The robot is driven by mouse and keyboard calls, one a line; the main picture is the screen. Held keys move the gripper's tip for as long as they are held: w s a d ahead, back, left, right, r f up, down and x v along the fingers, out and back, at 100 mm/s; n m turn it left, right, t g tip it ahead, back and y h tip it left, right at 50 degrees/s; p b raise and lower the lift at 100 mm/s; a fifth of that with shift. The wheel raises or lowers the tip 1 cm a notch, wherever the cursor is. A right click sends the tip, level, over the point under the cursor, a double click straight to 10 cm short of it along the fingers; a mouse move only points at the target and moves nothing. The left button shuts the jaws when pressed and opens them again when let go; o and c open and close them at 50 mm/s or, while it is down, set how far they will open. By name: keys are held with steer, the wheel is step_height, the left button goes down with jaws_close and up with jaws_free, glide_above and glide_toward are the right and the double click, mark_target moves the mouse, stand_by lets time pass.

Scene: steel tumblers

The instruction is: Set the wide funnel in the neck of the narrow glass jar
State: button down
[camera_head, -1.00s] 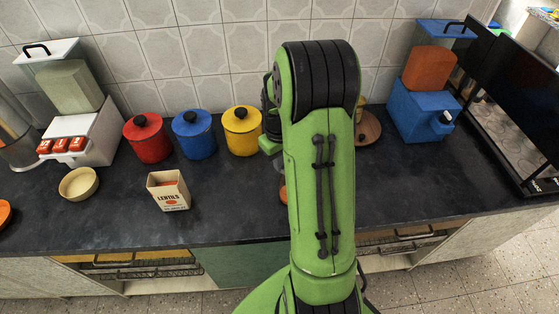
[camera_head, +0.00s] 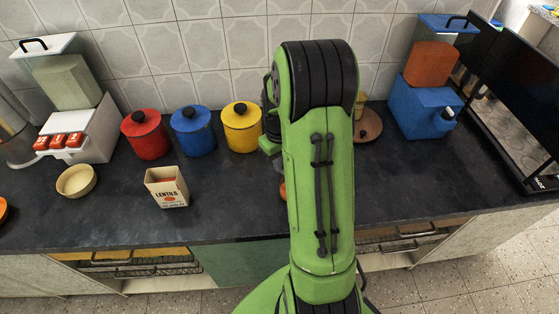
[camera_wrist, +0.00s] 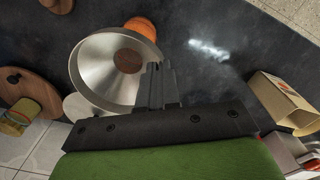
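The wide funnel (camera_wrist: 90,75), a shiny steel cone with a brown patch at its middle, lies to the left of my fingers in the wrist view, open side toward the camera. My gripper (camera_wrist: 161,82) has its fingers close together at the funnel's right rim and appears shut on that rim. In the head view my arm hides the gripper and funnel. I cannot make out the narrow glass jar for certain; a see-through vessel with yellow in it (camera_wrist: 17,117) shows at the left edge of the wrist view.
A lentils box (camera_head: 167,187) and cream bowl (camera_head: 76,181) stand left of my arm. Red (camera_head: 146,137), blue (camera_head: 193,132) and yellow (camera_head: 241,129) canisters line the back. A blue dispenser (camera_head: 422,108) stands right. An orange item (camera_wrist: 141,27) shows beyond the funnel. The front right counter is clear.

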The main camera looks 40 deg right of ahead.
steer(key=shift+f+b, duration=0.6)
steer(key=shift+f, duration=0.2)
steer(key=c, duration=1.3)
jaws_free()
steer(key=shift+r, duration=0.15)
step_height(320, 180, up, 16)
steer(key=p, duration=0.2)
steer(key=shift+f+p, duration=0.2)
steer(key=shift+p, duration=0.2)
